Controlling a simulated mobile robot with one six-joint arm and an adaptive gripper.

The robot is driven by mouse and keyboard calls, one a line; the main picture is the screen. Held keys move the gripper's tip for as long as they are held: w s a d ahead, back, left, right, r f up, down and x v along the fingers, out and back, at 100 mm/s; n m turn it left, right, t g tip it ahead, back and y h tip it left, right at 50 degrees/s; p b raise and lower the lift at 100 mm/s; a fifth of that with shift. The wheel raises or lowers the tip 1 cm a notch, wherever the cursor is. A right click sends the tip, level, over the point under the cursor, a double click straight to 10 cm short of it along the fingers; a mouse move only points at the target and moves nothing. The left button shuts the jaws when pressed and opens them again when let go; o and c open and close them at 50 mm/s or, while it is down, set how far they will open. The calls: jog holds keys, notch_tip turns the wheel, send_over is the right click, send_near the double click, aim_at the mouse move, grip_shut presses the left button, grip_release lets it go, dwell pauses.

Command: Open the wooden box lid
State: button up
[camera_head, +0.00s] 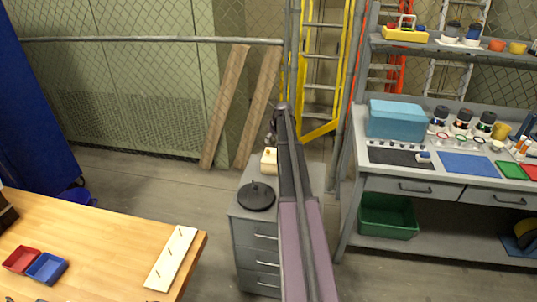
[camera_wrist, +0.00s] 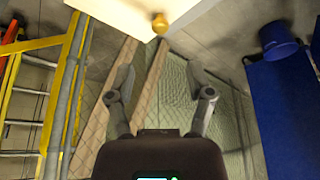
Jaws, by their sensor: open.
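A small pale wooden box (camera_head: 268,162) stands on the grey drawer cabinet, partly hidden behind my arm in the head view. In the wrist view, the box's pale surface (camera_wrist: 125,12) fills the top edge, with a round brass-coloured knob (camera_wrist: 160,23) at its edge. My gripper (camera_wrist: 160,88) has its two fingers spread wide with nothing between them, and the knob is apart from the fingertips, further up the picture. In the head view my gripper is small and dark near the box, largely covered by my arm. Whether the lid is fully closed cannot be told.
A black round object (camera_head: 256,196) lies on the cabinet (camera_head: 256,228) in front of the box. A workbench (camera_head: 355,190) stands close on the right. A wooden table (camera_head: 95,240) is at left. Leaning planks (camera_head: 225,105) and a mesh fence stand behind.

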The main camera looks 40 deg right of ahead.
aim_at(268, 151)
jog(key=shift+b+x, duration=3.8)
jog(key=shift+x, duration=0.65)
jog(key=shift+c, duration=0.2)
grip_shut()
